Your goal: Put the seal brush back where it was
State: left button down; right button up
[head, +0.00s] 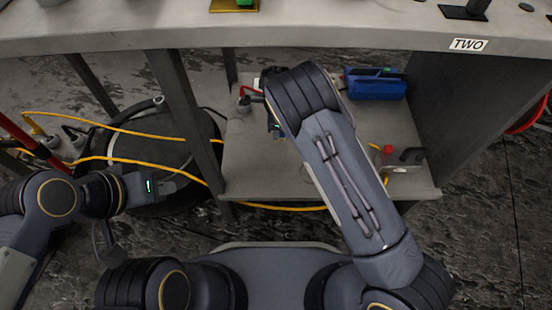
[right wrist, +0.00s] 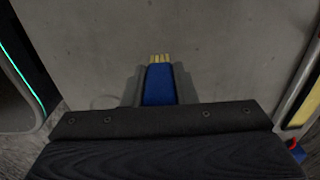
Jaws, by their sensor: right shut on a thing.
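The seal brush (right wrist: 158,84) has a blue body and pale yellow bristles. In the right wrist view it sits between the two grey fingers of my right gripper (right wrist: 156,90), which is shut on it. Its bristles point away from the wrist, toward a plain grey surface. In the head view my right forearm hides most of the right gripper and the brush. My left gripper (head: 178,183) is at the left, in front of a dark round tank and away from the brush. Whether its fingers are apart is unclear.
The lower shelf (head: 245,170) carries a blue case (head: 376,84) at the back right and a grey item with a red knob (head: 390,150). The worktop (head: 330,27) overhangs it, with dark legs beside it. Yellow hoses (head: 110,128) run at the left.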

jog(key=s+b, duration=0.2)
jog(key=s, duration=0.5)
jog(key=shift+s, duration=0.3)
jog(key=shift+s+f+b, duration=0.1)
jog(key=shift+s+b, duration=0.25)
jog(key=shift+s, duration=0.25)
notch_tip(320, 180, down, 3)
jog(key=shift+w+b, duration=0.1)
jog(key=shift+b, duration=0.6)
jog(key=shift+f, duration=0.15)
jog(key=o, duration=1)
